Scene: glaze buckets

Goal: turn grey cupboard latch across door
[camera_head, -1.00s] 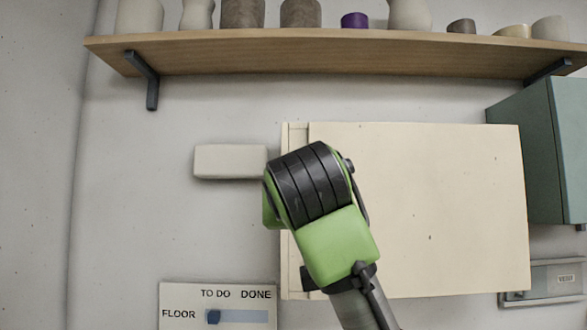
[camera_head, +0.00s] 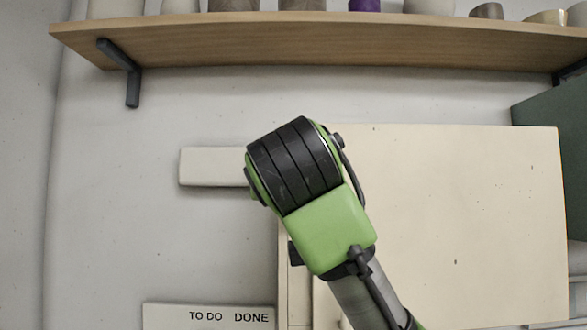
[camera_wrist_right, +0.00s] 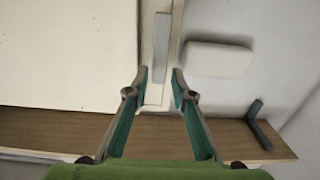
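In the right wrist view, the grey latch (camera_wrist_right: 160,62) is a narrow bar lying lengthwise along the cream frame strip (camera_wrist_right: 155,20) beside the cupboard door. The pale cupboard door (camera_wrist_right: 65,50) fills the left of that view and also shows in the head view (camera_head: 460,220). My right gripper (camera_wrist_right: 160,76) is open, its fingertips on either side of the latch's lower end in the picture. I cannot tell whether they touch it or how deep they reach. In the head view, my right arm hides the latch and the right gripper's fingers. My left gripper is not in view.
A whitish block (camera_head: 212,167) sits on the wall beside the cupboard. A wooden shelf (camera_head: 300,45) with several pots runs above. A green cabinet (camera_head: 550,150) is at the right, and a TO DO / DONE board (camera_head: 210,316) is below.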

